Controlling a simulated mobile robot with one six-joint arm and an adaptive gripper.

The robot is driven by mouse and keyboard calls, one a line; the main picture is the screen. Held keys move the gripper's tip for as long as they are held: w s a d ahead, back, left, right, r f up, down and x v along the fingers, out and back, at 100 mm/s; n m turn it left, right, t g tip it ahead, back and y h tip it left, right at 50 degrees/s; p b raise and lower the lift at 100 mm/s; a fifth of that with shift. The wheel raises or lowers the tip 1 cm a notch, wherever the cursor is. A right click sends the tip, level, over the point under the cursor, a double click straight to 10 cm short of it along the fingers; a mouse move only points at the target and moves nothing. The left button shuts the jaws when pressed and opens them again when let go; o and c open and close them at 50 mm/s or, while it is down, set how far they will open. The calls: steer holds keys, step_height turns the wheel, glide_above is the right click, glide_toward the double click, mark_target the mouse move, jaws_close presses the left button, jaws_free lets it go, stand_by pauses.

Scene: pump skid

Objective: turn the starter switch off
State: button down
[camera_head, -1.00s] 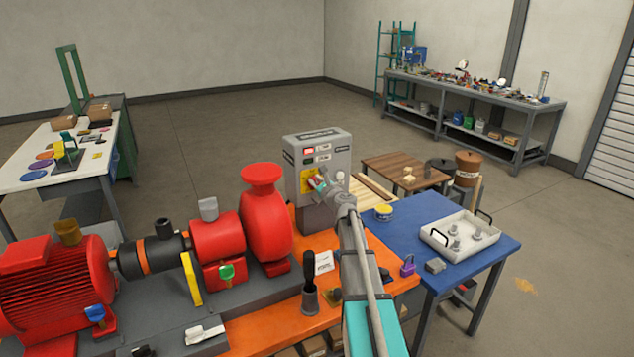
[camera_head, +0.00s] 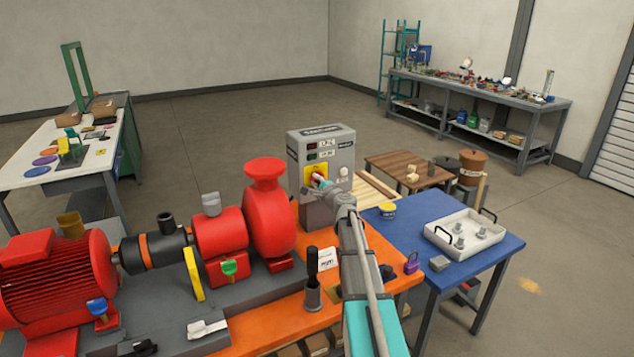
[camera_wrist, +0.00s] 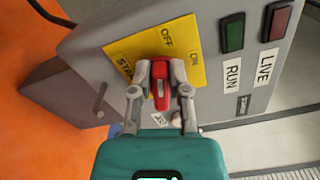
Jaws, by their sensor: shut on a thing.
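The grey starter box (camera_head: 321,145) stands behind the red pump at the end of the orange skid. Its yellow plate (camera_wrist: 120,50) carries the words OFF, ON and a partly hidden START. The red switch handle (camera_wrist: 160,85) sits on this plate, its far end toward the OFF word. My gripper (camera_wrist: 161,70) is shut on the red handle, one finger along each side. In the head view my gripper (camera_head: 321,182) covers most of the handle. The LIVE lamp (camera_wrist: 278,20) and the green RUN lamp (camera_wrist: 234,30) both look dark.
The red pump (camera_head: 268,215) is left of my arm. A blue table (camera_head: 420,235) with a white tray (camera_head: 464,238) and a purple padlock (camera_head: 412,264) is at right. A black-handled tool stands in a grey cup (camera_head: 312,297) near my arm.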

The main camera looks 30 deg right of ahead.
steer(key=shift+f+n, duration=0.15)
steer(key=shift+n, duration=0.7)
steer(key=shift+f+n, duration=0.15)
steer(key=shift+n, duration=0.7)
steer(key=c, duration=0.6)
jaws_free()
steer(key=shift+s, duration=0.15)
steer(key=s, duration=1.1)
steer(key=shift+s, duration=0.35)
